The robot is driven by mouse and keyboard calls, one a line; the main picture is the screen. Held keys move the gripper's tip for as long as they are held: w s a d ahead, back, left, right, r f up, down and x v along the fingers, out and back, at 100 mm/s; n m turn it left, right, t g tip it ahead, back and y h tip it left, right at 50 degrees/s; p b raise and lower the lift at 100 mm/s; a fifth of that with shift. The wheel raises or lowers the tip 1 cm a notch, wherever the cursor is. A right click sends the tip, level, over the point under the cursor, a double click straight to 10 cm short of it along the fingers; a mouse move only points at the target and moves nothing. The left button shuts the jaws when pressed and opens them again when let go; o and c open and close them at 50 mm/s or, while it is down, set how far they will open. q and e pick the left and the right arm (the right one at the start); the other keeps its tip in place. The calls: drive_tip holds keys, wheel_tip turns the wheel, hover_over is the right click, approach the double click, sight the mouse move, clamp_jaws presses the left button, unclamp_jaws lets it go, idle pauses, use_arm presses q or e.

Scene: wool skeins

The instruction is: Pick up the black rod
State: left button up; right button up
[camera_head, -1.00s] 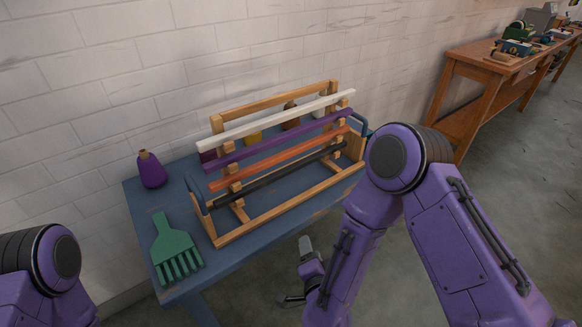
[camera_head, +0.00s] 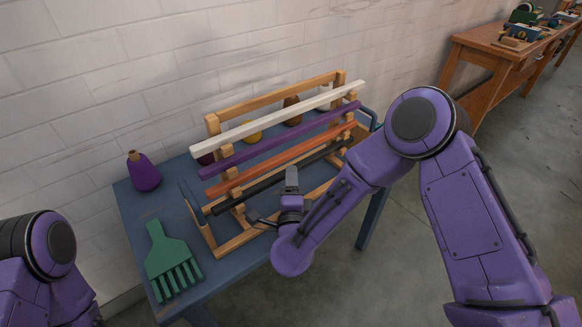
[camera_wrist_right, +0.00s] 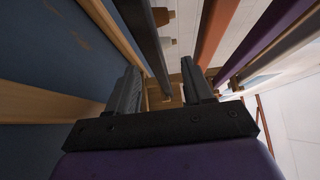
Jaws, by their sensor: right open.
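The black rod (camera_head: 260,187) is the lowest of the rods on a wooden rack (camera_head: 240,107), slanting from lower left to upper right. My right gripper (camera_head: 270,201) is open and empty at the front of the rack, close to the black rod's middle, and hides a little of it. In the right wrist view the dark rod (camera_wrist_right: 147,40) runs down towards the gap between the open fingers (camera_wrist_right: 159,68). I cannot tell whether it is between them or just beyond. Only an upper part of my left arm shows at lower left; its gripper is out of view.
Above the black rod lie an orange rod (camera_head: 236,184), a purple rod (camera_head: 260,147) and a white rod (camera_head: 262,126), close together. A purple bottle (camera_head: 144,172) and a green comb-like tool (camera_head: 170,258) are on the blue table (camera_head: 205,297). A wooden bench (camera_head: 484,55) stands far right.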

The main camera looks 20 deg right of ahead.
drive_tip(key=x, duration=0.5)
drive_tip(key=shift+w+d+f+p, duration=0.1)
drive_tip(key=shift+d+f+p, duration=0.1)
drive_tip(key=shift+p, duration=0.2)
clamp_jaws()
